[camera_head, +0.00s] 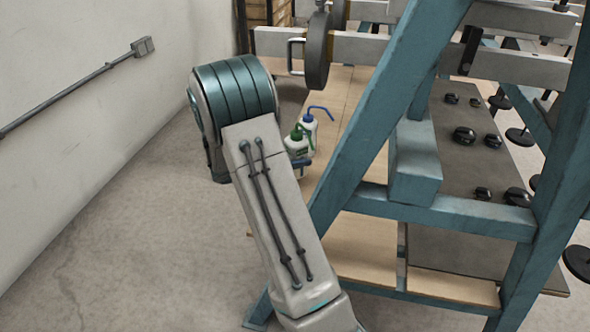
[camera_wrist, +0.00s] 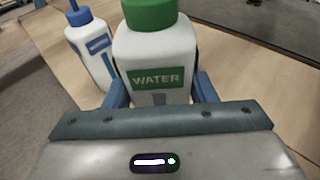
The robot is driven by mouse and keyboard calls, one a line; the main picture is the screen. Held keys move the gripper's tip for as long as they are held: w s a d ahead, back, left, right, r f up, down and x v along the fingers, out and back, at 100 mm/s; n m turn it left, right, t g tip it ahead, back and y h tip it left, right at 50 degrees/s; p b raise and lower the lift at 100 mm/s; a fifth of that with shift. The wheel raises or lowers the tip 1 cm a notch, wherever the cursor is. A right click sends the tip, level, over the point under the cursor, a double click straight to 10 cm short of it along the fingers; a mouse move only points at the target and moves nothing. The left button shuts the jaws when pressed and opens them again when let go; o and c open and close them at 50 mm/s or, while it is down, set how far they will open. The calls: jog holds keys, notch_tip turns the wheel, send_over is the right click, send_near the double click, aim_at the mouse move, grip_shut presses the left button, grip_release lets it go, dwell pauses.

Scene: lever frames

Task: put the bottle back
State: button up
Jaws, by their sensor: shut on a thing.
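A white bottle with a green cap and a green WATER label (camera_wrist: 157,55) fills the middle of the wrist view. My gripper (camera_wrist: 157,92) is shut on it, with a blue finger on each side of its lower body. The bottle is upright or nearly so. In the head view the green-capped bottle (camera_head: 298,146) shows just right of my arm; my gripper is mostly hidden behind the arm there. Whether the bottle touches the board below I cannot tell.
A second white bottle with a blue cap and spout (camera_wrist: 92,45) stands close by on the left; it also shows in the head view (camera_head: 308,124). A wooden board (camera_head: 345,110) lies beneath. A blue frame (camera_head: 385,110) rises to the right. The grey floor (camera_head: 130,230) at left is clear.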

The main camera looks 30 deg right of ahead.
jog(key=shift+f+b, duration=0.8)
jog(key=shift+f, duration=1)
jog(key=shift+f, duration=0.15)
jog(key=o, duration=0.8)
jog(key=shift+c, duration=0.2)
